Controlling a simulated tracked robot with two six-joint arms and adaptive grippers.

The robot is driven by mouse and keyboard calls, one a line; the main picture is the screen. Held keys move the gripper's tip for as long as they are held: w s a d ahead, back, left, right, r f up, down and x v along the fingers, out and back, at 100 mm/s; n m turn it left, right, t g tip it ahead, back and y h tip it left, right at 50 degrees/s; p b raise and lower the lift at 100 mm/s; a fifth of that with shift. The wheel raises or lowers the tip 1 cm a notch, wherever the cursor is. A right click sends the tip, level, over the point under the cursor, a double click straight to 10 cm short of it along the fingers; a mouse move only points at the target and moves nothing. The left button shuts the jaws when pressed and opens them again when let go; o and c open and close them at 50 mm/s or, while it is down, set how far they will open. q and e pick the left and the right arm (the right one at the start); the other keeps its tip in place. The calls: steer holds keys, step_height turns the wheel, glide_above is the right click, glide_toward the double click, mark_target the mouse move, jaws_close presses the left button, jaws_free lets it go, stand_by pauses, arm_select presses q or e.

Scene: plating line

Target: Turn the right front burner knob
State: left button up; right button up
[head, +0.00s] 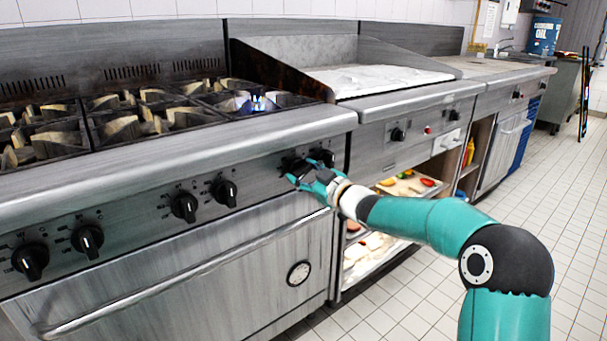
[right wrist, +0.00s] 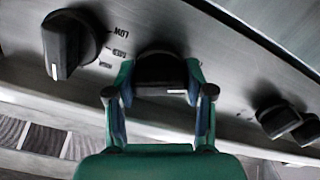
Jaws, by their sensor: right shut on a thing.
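The stove's front panel (head: 145,222) carries a row of black knobs. My right gripper (head: 293,175) is at the right end of this row. It is shut on a black burner knob (right wrist: 162,72), with one finger on each side. In the head view this looks like the left knob (head: 293,162) of the last pair, partly hidden by the hand. The other knob of that pair (head: 323,156) sits just right of it. A neighbouring knob (right wrist: 70,45) with a LOW mark shows in the right wrist view. My left gripper is out of view.
A blue flame (head: 260,102) burns at the right of the cooktop. The oven handle (head: 200,268) runs below the knobs. A griddle (head: 375,80) stands to the right, above a shelf with food (head: 405,187). The tiled floor at right is clear.

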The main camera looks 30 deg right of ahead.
steer(key=o, duration=1.1)
steer(key=shift+f, duration=0.25)
steer(key=shift+c, duration=0.2)
steer(key=shift+o, duration=0.5)
steer(key=shift+r, duration=0.15)
steer(key=shift+s, duration=0.15)
steer(key=s, duration=1.1)
steer(key=shift+s+d, duration=0.35)
steer(key=shift+d, duration=0.1)
